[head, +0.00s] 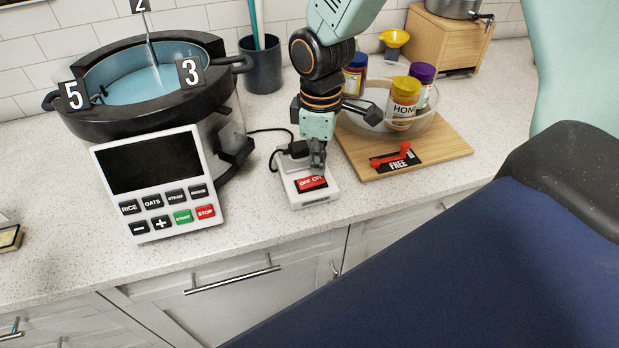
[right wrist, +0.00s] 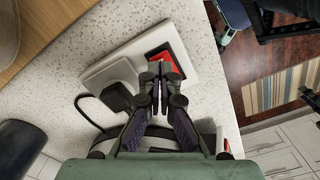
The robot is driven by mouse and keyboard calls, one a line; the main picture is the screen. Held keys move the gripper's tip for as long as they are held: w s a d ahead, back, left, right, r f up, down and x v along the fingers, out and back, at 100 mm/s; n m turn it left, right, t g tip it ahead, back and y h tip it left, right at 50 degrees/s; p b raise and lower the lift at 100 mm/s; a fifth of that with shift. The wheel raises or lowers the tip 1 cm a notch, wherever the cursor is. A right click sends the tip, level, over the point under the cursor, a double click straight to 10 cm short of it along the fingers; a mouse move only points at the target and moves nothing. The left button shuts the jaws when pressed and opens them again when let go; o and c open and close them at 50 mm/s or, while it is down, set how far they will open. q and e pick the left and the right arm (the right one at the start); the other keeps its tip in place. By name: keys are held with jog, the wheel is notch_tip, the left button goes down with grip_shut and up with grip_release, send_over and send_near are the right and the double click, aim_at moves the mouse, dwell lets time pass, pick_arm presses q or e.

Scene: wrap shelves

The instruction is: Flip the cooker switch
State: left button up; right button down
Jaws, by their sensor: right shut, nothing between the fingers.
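The cooker switch is a red rocker (head: 312,183) marked OFF ON on a white socket box (head: 322,199) on the counter. It also shows in the right wrist view (right wrist: 172,50), just beyond my fingertips. My right gripper (head: 317,165) points down at the back edge of the rocker, shut and empty. I cannot tell whether the fingertips touch it. In the wrist view the right gripper (right wrist: 159,75) partly covers the rocker. The cooker (head: 152,165), with a dark display and buttons, stands left of the box. My left gripper is not in view.
A black plug (head: 299,149) and cable sit at the box's back. A wooden board (head: 450,146) with a clear bowl and jars (head: 403,99) stands close on the right. A dark cup (head: 261,70) is behind. The counter in front of the box is clear.

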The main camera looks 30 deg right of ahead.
jog(key=shift+s+r, duration=0.1)
jog(key=shift+s, duration=0.1)
jog(key=shift+w+f, duration=0.15)
jog(key=shift+f, duration=0.05)
jog(key=shift+f, duration=0.15)
dwell(0.5)
jog(key=shift+f, duration=0.25)
jog(key=shift+f+b, duration=0.15)
jog(key=shift+b, duration=0.15)
